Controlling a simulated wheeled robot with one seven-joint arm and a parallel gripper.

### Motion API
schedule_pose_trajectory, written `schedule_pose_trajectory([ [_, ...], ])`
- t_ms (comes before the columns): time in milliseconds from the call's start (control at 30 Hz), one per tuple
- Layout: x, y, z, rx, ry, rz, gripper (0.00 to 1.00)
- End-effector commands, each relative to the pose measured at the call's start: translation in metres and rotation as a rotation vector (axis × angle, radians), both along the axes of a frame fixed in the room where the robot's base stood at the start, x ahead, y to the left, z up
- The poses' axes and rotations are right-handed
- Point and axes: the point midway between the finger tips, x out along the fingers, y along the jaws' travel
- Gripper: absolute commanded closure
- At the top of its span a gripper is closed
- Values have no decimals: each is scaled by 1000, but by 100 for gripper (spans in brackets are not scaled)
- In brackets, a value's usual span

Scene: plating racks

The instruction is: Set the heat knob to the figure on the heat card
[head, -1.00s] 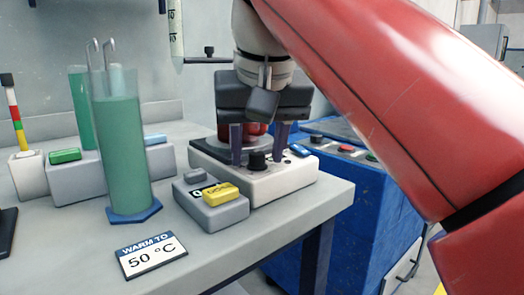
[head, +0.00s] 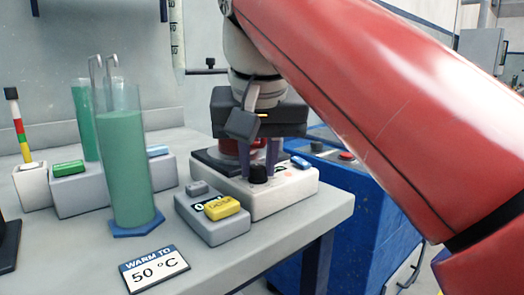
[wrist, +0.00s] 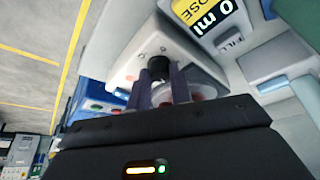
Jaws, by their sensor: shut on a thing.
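The heat card (head: 155,270) lies on the bench front and reads "WARM TO 50 °C". The hot plate (head: 270,194) is a white box with a dark top and a black heat knob (head: 258,174) on its front. My gripper (head: 259,160) points down at the hot plate, its two fingers close together at the knob. In the wrist view the fingers (wrist: 170,85) stand on both sides of the knob (wrist: 158,66), shut on it. The knob's pointer and scale figures are too small to read. A red thing stands on the plate behind the fingers, partly hidden.
A grey box (head: 215,230) with a yellow button stands left of the hot plate. A tall cylinder of green liquid (head: 125,165) stands further left on a blue foot. A blue cabinet (head: 350,220) stands right of the bench edge.

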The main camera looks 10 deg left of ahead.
Motion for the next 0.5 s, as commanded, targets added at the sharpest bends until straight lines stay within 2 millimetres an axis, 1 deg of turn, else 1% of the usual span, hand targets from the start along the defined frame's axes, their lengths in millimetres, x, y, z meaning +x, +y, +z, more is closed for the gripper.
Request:
schedule_pose_trajectory([
  [33,-1,1,4,-1,2,-32,100],
  [100,0,1,5,-2,1,-90,100],
  [500,0,3,5,-1,1,-429,100],
])
